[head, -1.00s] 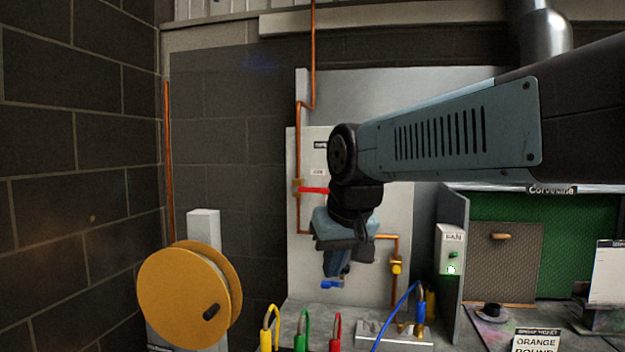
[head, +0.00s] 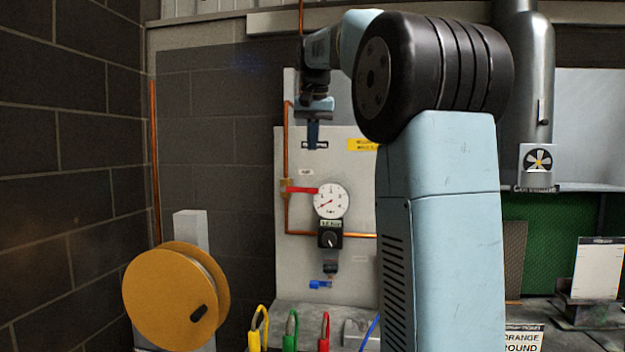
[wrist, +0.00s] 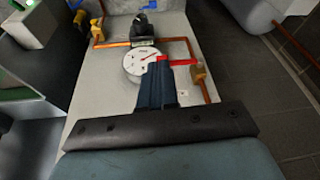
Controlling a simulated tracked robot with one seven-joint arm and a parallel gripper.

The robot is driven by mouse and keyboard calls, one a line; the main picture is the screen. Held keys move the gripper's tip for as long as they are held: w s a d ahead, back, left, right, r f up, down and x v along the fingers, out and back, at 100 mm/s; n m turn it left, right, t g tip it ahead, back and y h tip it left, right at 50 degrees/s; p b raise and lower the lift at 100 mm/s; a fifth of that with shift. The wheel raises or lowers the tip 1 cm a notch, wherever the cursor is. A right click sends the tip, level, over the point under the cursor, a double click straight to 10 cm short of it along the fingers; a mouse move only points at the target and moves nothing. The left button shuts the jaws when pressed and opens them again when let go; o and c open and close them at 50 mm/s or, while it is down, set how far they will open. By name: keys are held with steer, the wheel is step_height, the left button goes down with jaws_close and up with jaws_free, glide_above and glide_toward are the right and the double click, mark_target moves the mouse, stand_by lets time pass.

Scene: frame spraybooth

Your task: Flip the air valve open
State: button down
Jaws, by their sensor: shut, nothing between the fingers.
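The air valve is a brass body with a red lever (head: 302,190) on the copper pipe at the left of the grey panel. The lever lies level, pointing right from the pipe toward the gauge. In the wrist view the red lever (wrist: 182,62) shows just beyond my fingertips, pointing left from the brass body (wrist: 199,74). My gripper (head: 313,146) is shut and empty, fingers pointing down, above the lever in the head view. In the wrist view my gripper (wrist: 158,68) overlaps the lever's edge; I cannot tell contact there, but the head view shows a gap.
A pressure gauge (head: 331,201) sits right of the lever, with a black regulator (head: 330,235) below. A blue fitting (head: 320,284) hangs lower. A yellow hose reel (head: 165,297) stands at the left front. Coloured hoses stand below the panel.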

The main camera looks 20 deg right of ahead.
steer(key=w+d+r+m+g, duration=0.1)
steer(key=w+d+r, duration=0.1)
steer(key=w, duration=0.6)
steer(key=shift+d+r+m+h, duration=0.15)
steer(key=shift+d+m+h, duration=0.15)
steer(key=shift+d, duration=0.35)
glide_toward(299, 190)
steer(key=s+d+f, duration=0.2)
steer(key=d+f, duration=0.2)
steer(key=shift+s+d+f, duration=0.1)
steer(key=shift+d+f, duration=0.05)
steer(key=shift+f, duration=0.55)
